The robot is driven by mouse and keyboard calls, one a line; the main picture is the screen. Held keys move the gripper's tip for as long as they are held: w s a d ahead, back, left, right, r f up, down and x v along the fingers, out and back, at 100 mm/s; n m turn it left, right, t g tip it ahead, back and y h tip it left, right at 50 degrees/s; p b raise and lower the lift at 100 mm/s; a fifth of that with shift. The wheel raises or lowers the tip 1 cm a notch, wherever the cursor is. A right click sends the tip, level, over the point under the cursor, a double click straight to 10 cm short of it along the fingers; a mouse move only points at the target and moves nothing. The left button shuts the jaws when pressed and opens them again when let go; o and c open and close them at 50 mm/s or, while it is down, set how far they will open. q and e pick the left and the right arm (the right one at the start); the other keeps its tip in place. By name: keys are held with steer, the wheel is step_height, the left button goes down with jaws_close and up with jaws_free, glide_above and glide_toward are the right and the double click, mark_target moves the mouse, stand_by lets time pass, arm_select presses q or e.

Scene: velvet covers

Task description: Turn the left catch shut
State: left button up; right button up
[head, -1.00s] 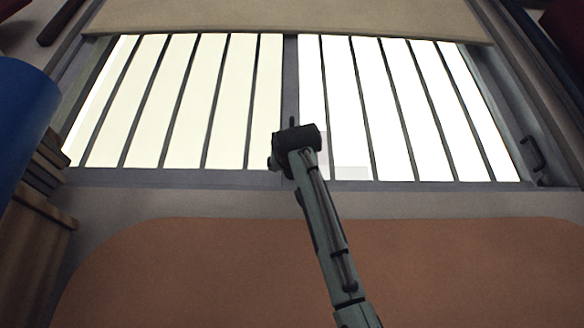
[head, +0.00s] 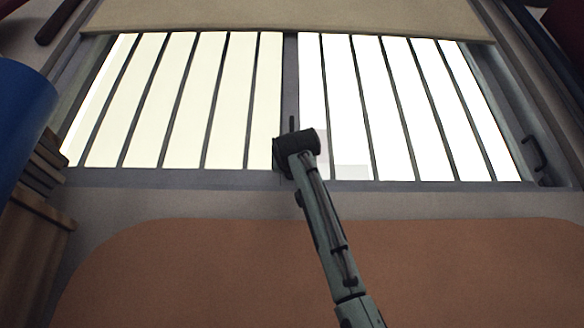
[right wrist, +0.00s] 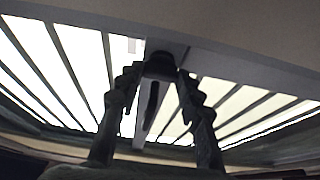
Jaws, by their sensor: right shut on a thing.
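A dark catch (right wrist: 160,62) sits between the fingertips of my right gripper (right wrist: 157,78) in the right wrist view. The gripper is shut on it, with one finger on each side. A dark, narrow lever-like piece (right wrist: 150,106) shows between the fingers. In the head view, my right wrist hides the fingers and most of the catch at the foot of the window's middle post (head: 290,75). A short dark upright piece (head: 291,123) shows just above the wrist. I cannot tell whether the catch is fully turned. My left gripper is not in view.
Barred bright panes (head: 190,100) flank the post. A dark handle (head: 535,154) is on the right frame. A brown padded surface (head: 180,270) lies in front. A blue rounded object (head: 22,120) and wooden pieces (head: 35,220) stand at the left.

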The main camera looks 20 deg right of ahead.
steer(key=shift+c, duration=0.9)
